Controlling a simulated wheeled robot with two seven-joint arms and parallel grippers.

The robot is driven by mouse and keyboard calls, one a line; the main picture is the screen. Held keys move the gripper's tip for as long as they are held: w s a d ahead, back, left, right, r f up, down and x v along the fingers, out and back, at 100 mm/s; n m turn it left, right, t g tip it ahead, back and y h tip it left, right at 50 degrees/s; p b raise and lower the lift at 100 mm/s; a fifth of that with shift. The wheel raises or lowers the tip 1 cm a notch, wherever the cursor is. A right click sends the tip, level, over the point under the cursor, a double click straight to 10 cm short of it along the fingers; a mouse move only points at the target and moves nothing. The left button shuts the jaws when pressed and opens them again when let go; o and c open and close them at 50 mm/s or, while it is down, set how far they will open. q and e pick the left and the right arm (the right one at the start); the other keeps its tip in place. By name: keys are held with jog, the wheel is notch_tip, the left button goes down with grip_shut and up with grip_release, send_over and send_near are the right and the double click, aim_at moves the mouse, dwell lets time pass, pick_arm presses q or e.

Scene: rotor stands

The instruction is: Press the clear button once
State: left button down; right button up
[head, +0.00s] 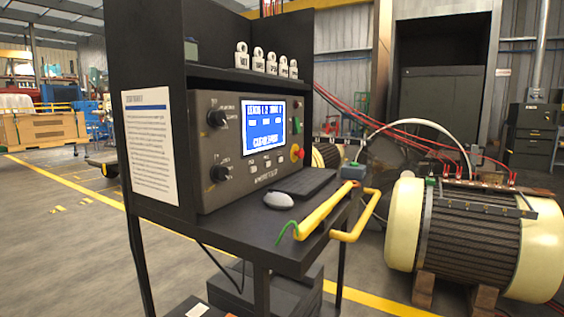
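A grey control panel (235,140) stands in a black cabinet at the middle left, facing right. It has a lit blue screen (264,128) with white text whose bottom line seems to begin with "CLEAR". Below the screen is a row of small pale buttons or labels (267,162), too small to read, so I cannot tell which is the clear button. Two black knobs (217,118) sit left of the screen. Neither of my grippers is in view.
A black shelf before the panel holds a keyboard (298,184), a white mouse (278,200) and yellow bars (325,210) along its right edge. Several white tags stand on the upper shelf. A large cream motor (465,235) stands at right. Floor at left is open.

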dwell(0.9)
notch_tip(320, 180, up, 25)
jog(key=p, duration=2.5)
